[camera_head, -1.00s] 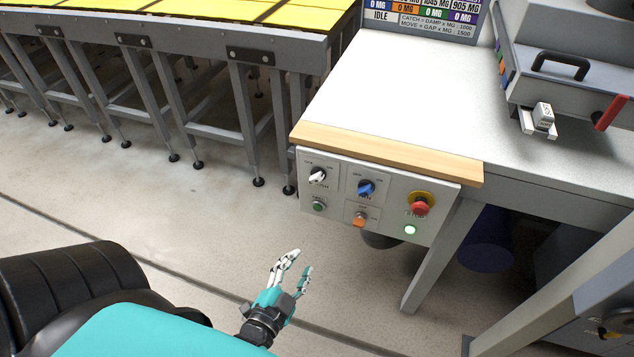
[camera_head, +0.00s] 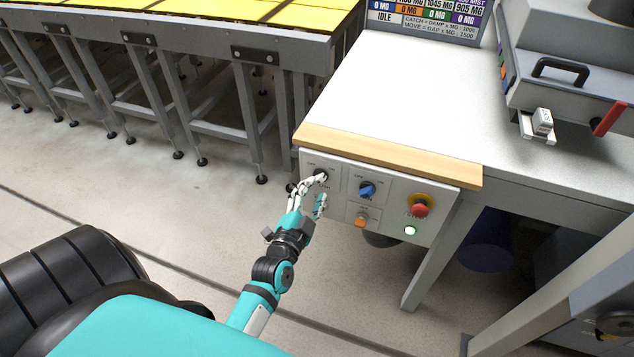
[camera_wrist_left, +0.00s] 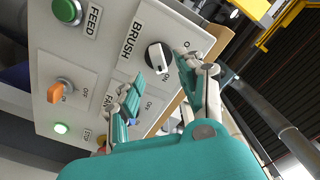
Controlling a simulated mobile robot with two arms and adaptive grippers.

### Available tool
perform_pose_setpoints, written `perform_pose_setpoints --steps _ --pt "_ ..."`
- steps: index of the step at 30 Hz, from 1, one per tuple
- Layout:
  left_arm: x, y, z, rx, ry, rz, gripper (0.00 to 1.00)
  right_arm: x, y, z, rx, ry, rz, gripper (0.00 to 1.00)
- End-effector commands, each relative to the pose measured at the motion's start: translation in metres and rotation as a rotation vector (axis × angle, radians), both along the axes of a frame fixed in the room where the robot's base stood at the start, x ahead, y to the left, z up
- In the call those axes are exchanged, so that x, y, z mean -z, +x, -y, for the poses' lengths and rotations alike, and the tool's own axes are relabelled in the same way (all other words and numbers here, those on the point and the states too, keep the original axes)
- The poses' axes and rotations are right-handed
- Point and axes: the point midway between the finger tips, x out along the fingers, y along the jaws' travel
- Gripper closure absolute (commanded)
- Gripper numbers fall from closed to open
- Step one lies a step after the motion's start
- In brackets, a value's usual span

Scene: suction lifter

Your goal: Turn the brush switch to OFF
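The brush switch (camera_wrist_left: 158,58) is a white handle on a round black base, beside the word BRUSH in the left wrist view. The end of its handle lies near the ON mark. In the head view the switch is mostly hidden behind my fingers, at the upper left of the control panel (camera_head: 388,223). My left gripper (camera_head: 319,189) is open in front of the panel. In the left wrist view its fingers (camera_wrist_left: 160,69) are apart, one on each side of the handle. I cannot tell whether they touch it. My right gripper is in neither view.
A blue switch (camera_head: 367,190), an orange switch (camera_head: 360,219), and a red stop button (camera_head: 420,206) are on the same panel. A green FEED button (camera_wrist_left: 67,11) is close to the brush switch. A wooden edge (camera_head: 385,153) overhangs the panel.

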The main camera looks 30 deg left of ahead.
Motion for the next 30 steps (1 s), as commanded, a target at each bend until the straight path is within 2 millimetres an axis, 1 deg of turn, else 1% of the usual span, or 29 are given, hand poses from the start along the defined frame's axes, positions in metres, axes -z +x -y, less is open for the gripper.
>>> perform_pose_setpoints --steps 1,6,10,17,20,26,27,30 --pt "-0.002 0.009 -0.002 0.000 -0.001 0.002 0.62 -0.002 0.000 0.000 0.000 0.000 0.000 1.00" --pt "0.000 0.026 -0.006 0.001 -0.001 0.000 0.62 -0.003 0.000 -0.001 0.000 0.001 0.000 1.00" --pt "0.000 0.031 -0.007 0.001 0.000 -0.001 0.62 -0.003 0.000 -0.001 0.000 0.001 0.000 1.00" --pt "0.000 0.031 -0.007 0.001 -0.001 0.000 0.62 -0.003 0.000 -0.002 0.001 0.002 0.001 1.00" --pt "0.000 0.031 -0.007 0.001 -0.001 0.000 0.72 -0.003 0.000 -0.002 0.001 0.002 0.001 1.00" --pt "0.000 0.031 -0.007 0.001 -0.001 0.000 0.98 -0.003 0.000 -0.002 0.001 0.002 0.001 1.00" --pt "0.000 0.031 -0.007 0.001 -0.001 0.000 1.00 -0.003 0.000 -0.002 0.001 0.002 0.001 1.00" --pt "0.000 0.031 -0.007 0.001 -0.001 0.000 1.00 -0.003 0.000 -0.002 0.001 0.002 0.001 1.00"
